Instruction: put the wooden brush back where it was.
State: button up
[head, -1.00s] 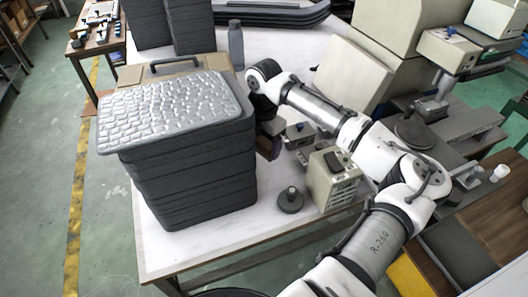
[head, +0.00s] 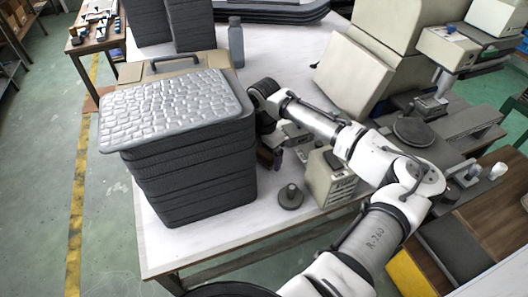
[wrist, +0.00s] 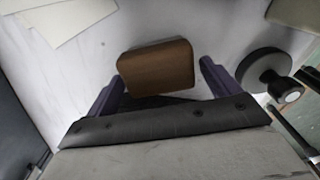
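The wooden brush (wrist: 157,68) shows in the wrist view as a brown, rounded block, upper middle. It is over the white tabletop. My gripper (wrist: 162,72) has its two purple fingers apart, one at each side of the brush. A narrow gap shows between the brush and the right finger, and a smaller one at the left. In the head view my gripper (head: 272,158) is low beside the stack of dark trays, and the brush is mostly hidden there. I cannot tell whether the brush touches the table.
A tray stack (head: 195,175) with a silver, bumpy top stands close left of my gripper. A round dark knob weight (head: 290,197) is in front, and a beige box (head: 330,178) stands to the right. A grey bottle (head: 236,42) stands behind. The front table strip is clear.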

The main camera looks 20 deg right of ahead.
aim_at(264, 152)
notch_tip(264, 152, up, 12)
jog(key=b, duration=0.2)
jog(key=shift+r, duration=0.15)
dwell(0.4)
